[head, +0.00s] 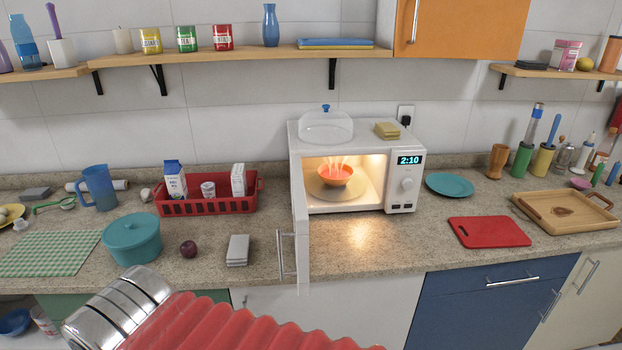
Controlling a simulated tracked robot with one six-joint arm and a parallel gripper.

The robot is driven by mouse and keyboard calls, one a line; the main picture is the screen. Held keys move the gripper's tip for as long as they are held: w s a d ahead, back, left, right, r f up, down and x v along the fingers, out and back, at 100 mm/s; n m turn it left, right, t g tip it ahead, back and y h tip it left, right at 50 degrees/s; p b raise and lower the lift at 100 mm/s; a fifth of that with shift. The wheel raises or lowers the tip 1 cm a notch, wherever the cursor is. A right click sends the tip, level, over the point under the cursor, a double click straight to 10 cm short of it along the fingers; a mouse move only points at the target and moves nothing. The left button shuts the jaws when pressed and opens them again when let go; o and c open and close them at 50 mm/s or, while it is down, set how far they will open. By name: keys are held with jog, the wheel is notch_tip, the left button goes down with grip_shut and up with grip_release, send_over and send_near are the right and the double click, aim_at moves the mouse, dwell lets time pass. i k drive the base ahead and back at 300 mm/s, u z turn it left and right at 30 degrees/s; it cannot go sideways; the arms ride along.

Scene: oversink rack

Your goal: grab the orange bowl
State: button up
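The orange bowl (334,182) stands upright inside the lit white microwave (403,180), on a round turntable plate (322,193). Pale wisps of steam rise from the bowl. The microwave door (301,240) is swung open at the left of the opening, seen nearly edge-on with its bar handle facing left. The front of the cavity is unobstructed in the head view. My gripper is not in view, so its distance from the bowl and its state do not show.
A clear dome (325,127) and yellow sponges (387,130) sit on the microwave. Left are a red basket (207,205), grey cloth (238,250) and teal pot (132,240). Right are a teal plate (450,185) and red board (489,232). Counter before the opening is clear.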

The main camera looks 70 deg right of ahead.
aim_at(347, 172)
jog(key=u, duration=1.3)
jog(key=k, duration=2.4)
jog(key=z, duration=0.6)
